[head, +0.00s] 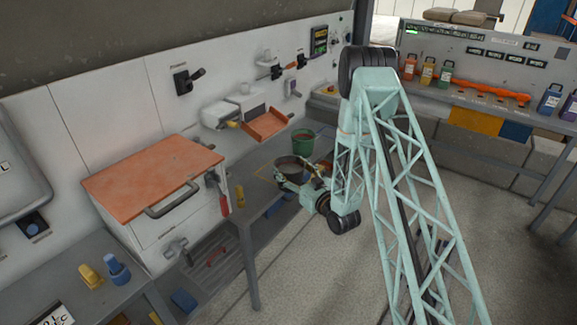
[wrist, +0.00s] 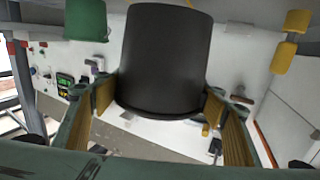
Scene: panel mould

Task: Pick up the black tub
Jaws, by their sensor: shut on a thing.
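The black tub (head: 291,163) is at the grey bench in the head view, beside the green tub. My gripper (head: 297,179) is around it and partly hides its lower part. In the wrist view the black tub (wrist: 165,60) fills the upper middle. The yellow-padded fingers of my gripper (wrist: 168,112) lie on either side of it, shut on the tub. I cannot tell whether its base touches the bench.
A green tub (head: 303,141) stands just behind the black tub, close to my gripper. A yellow thing (head: 240,196) stands near the bench's left end. An orange-lidded box (head: 150,175) is to the left. Open floor (head: 290,275) lies in front.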

